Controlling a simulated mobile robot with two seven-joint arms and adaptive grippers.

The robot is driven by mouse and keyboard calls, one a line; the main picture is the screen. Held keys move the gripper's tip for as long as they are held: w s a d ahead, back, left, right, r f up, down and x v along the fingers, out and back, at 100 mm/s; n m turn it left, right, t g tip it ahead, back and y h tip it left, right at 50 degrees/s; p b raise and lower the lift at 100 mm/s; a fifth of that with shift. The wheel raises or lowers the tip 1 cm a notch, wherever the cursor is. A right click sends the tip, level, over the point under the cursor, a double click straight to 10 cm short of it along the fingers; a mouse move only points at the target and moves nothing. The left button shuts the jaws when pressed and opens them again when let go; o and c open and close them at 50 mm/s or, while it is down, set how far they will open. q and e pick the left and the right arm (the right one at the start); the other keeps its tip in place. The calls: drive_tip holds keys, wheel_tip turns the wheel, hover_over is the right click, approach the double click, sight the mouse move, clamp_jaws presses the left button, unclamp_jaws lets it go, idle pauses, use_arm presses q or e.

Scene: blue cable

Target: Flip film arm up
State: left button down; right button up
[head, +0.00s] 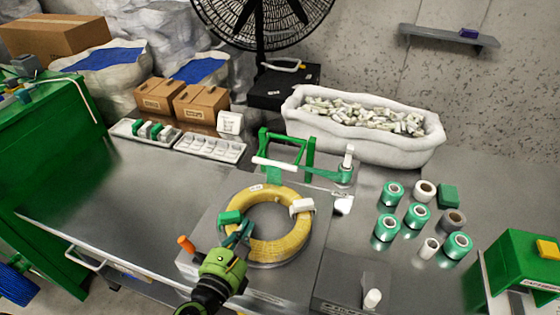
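The film arm (325,173) is a green bar lying low behind the coil, with a white upright spindle at its right end. A green frame (311,150) stands beside it, and a pale rod runs along its front. A yellow cable coil (266,248) lies flat on the worktable, with a green block (230,217) on its left side and a white piece (302,206) on its right. My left gripper (240,233) is over the coil's lower left, in front of the film arm and apart from it. Its finger opening is unclear. My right gripper is not in view.
Several green and white film rolls (416,216) stand on the right of the table. A white tub (365,148) of small parts is behind the film arm. A green dispenser (520,262) stands at lower right.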

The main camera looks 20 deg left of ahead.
use_arm(q)
drive_tip(key=shift+s+r, duration=0.1)
drive_tip(key=shift+r, duration=0.05)
drive_tip(key=w, duration=0.6)
drive_tip(key=w+f, duration=0.1)
drive_tip(key=w, duration=0.6)
drive_tip(key=w+p, duration=0.1)
drive_tip(key=w, duration=0.6)
drive_tip(key=shift+d+f, duration=0.35)
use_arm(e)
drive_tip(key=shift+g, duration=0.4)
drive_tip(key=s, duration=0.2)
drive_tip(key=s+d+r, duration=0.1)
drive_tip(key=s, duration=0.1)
use_arm(q)
drive_tip(key=shift+r+p, duration=0.15)
drive_tip(key=shift+p, duration=0.15)
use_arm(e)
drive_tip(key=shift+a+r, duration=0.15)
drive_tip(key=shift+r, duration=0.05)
